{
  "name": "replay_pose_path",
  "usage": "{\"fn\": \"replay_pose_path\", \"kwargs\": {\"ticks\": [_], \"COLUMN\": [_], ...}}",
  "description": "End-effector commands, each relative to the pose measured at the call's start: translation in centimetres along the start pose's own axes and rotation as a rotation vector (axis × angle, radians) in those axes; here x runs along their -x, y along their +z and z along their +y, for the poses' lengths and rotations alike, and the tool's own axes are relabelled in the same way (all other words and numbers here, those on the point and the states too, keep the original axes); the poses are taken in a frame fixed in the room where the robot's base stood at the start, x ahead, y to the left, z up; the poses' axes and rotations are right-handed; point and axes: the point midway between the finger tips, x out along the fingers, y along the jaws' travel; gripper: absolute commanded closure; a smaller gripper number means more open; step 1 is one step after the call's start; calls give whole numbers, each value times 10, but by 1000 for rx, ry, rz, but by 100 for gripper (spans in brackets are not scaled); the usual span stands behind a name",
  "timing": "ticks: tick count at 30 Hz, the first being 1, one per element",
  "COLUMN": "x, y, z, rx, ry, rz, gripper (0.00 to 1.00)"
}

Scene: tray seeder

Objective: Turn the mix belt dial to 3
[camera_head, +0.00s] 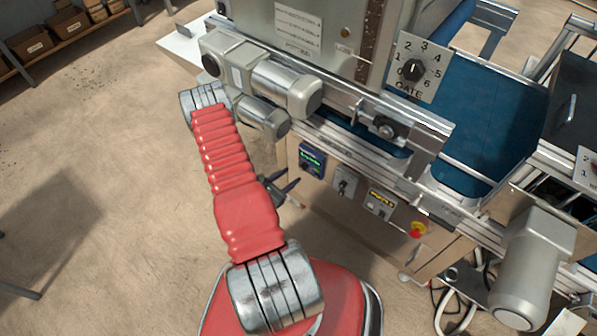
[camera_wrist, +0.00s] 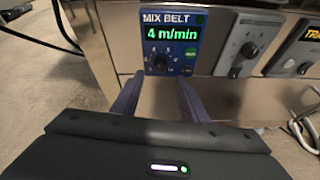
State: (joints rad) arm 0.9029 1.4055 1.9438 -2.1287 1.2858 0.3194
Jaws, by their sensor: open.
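The mix belt panel (camera_wrist: 206,45) is a blue box on the machine's front, with a green display (camera_wrist: 172,33) reading "4 m/min". Its small dark dial (camera_wrist: 161,66) sits below the display; the pointer is too small to read surely. My gripper (camera_wrist: 159,82) is open, its two purple fingers just below and in front of the panel, one on each side of the dial, with nothing between them. In the head view the panel (camera_head: 311,160) shows beside my red arm, and my gripper (camera_head: 287,192) is partly hidden.
Right of the panel are a grey dial plate (camera_wrist: 248,48) and a yellow-lettered control box (camera_head: 382,203). A red emergency stop (camera_head: 418,229) is further right. Above is the gate dial (camera_head: 412,70). Floor at left is clear.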

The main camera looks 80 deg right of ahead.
Motion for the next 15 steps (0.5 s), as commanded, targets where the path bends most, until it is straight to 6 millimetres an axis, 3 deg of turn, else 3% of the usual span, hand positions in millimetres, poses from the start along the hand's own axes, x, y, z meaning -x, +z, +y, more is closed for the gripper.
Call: {"fn": "replay_pose_path", "kwargs": {"ticks": [15], "x": [-64], "y": [0], "z": [-1], "rx": [1], "ry": [-1], "rz": [0], "gripper": [60]}}
